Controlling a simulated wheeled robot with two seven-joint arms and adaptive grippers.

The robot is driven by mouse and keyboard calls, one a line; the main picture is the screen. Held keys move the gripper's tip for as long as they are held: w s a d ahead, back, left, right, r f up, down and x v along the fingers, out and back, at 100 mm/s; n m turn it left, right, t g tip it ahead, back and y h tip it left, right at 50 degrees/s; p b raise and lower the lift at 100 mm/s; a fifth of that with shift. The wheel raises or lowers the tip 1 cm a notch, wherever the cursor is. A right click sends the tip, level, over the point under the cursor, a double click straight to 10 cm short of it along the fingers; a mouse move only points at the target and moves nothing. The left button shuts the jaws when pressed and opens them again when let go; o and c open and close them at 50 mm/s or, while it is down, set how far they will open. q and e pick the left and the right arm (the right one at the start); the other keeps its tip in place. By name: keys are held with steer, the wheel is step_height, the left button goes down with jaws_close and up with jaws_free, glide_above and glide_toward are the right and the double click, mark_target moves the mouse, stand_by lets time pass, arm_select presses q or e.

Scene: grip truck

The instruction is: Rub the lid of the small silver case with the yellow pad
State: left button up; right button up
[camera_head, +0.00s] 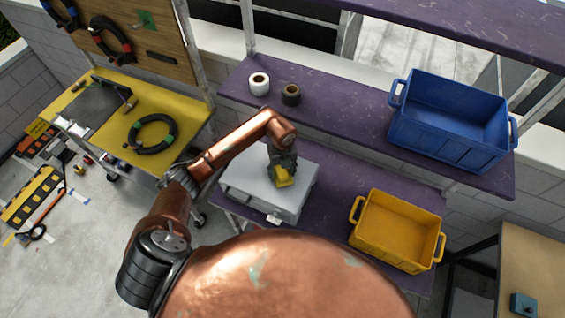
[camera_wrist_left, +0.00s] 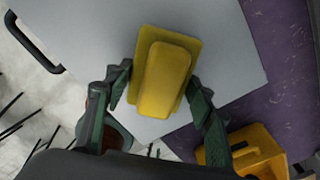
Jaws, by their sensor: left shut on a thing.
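The small silver case (camera_head: 246,188) lies on the purple shelf, its flat grey lid facing up. Its lid (camera_wrist_left: 215,40) fills the middle of the left wrist view. My left gripper (camera_head: 281,172) is over the lid, shut on the yellow pad (camera_head: 284,179). In the left wrist view the yellow pad (camera_wrist_left: 163,78) sits between the two fingers, over the lid. I cannot tell whether the pad touches the lid. My right gripper is not in view.
A yellow crate (camera_head: 358,212) stands on the same shelf, right of the case. A blue crate (camera_head: 446,150), a white tape roll (camera_head: 259,89) and a dark tape roll (camera_head: 291,100) stand on the upper shelf. A yellow workbench (camera_head: 185,106) with a coiled cable (camera_head: 133,128) is at the left.

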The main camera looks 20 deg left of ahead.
arm_select(q)
steer(key=shift+r+p, duration=1.75)
steer(key=shift+r, duration=1.55)
steer(key=shift+a, duration=0.1)
